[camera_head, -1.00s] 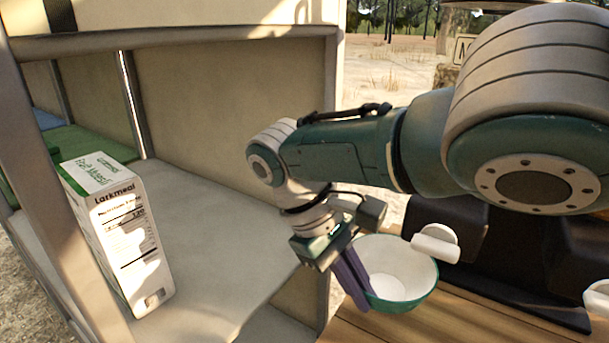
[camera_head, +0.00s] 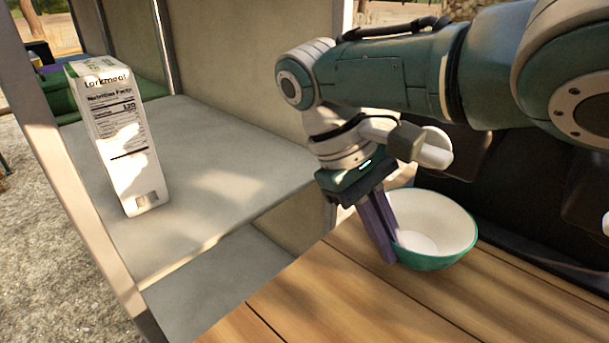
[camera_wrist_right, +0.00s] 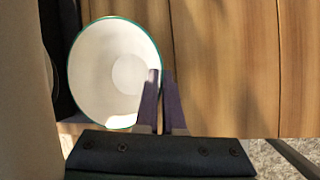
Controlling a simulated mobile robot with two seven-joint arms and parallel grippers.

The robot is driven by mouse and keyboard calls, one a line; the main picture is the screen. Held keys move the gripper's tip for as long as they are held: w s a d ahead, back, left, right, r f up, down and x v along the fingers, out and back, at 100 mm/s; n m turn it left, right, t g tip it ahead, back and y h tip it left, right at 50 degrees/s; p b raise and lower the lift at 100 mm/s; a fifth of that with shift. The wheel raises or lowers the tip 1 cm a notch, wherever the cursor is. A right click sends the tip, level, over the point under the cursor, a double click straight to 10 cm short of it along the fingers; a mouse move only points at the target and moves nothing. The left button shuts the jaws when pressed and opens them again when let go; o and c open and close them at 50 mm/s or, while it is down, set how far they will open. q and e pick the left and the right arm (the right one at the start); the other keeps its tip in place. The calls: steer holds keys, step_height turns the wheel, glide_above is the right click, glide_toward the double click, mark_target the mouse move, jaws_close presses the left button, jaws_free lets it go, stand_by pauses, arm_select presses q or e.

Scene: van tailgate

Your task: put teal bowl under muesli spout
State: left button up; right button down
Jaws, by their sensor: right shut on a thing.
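The teal bowl (camera_head: 450,220), white inside and teal outside, is upright at the right of the head view, over the wooden top. I cannot tell whether it touches the wood. My right gripper (camera_head: 388,252) points down with its purple fingers shut on the bowl's near-left wall. The right wrist view shows the fingers (camera_wrist_right: 161,80) at the edge of the bowl (camera_wrist_right: 100,60). The white muesli carton (camera_head: 122,140), marked Larkmeal, stands on the grey shelf at the left, apart from the bowl. A small pale feature shows low on its front; I cannot make out a clear spout. My left gripper is out of view.
The grey shelf (camera_head: 215,180) has free room right of the carton. A side panel (camera_head: 300,222) and a lower ledge (camera_head: 220,285) lie between shelf and wooden top (camera_head: 330,300). An upright post (camera_head: 75,190) stands left of the carton. Dark things crowd behind the bowl.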

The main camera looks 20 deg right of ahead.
steer(key=shift+a, duration=0.1)
steer(key=c, duration=1.5)
jaws_free()
steer(key=shift+f, duration=0.1)
steer(key=o, duration=0.5)
